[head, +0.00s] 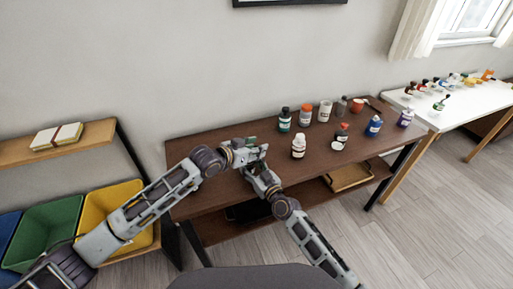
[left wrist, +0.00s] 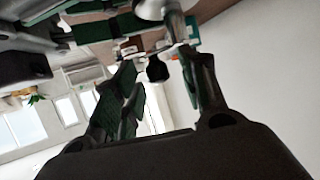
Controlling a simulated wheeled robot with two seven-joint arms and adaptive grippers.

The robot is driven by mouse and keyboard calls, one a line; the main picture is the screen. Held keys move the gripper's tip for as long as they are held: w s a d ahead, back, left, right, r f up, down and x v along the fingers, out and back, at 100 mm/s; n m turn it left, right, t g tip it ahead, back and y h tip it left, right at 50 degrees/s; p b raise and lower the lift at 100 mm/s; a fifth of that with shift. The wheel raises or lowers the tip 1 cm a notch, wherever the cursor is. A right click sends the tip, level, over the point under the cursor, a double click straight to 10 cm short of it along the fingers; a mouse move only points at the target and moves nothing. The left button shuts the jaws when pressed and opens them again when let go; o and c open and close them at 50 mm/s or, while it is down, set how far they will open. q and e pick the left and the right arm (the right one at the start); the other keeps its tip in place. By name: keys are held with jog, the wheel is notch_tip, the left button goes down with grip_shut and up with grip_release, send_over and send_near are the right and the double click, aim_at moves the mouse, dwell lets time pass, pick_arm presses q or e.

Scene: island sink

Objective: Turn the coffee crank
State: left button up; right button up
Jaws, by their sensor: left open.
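I cannot make out a coffee grinder or its crank in either view. My left gripper (head: 256,150) is over the left part of the brown table, close to my right gripper (head: 250,170). The left wrist view is turned nearly upside down; there my left gripper (left wrist: 155,62) has its fingers apart. A dark-capped bottle (left wrist: 157,70) shows between them, seemingly in the background. Whether anything is held in my right gripper is hidden by overlap and small size.
The brown table (head: 215,198) carries several paint bottles, including a white one (head: 299,146) and a blue one (head: 374,126). A white table (head: 460,112) stands at right. Yellow (head: 105,205) and green (head: 48,228) bins stand at left below a wooden shelf (head: 90,137).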

pick_arm(q)
jog(key=shift+w+d+f, duration=0.15)
jog(key=shift+w+d, duration=0.1)
grip_shut()
dwell(0.3)
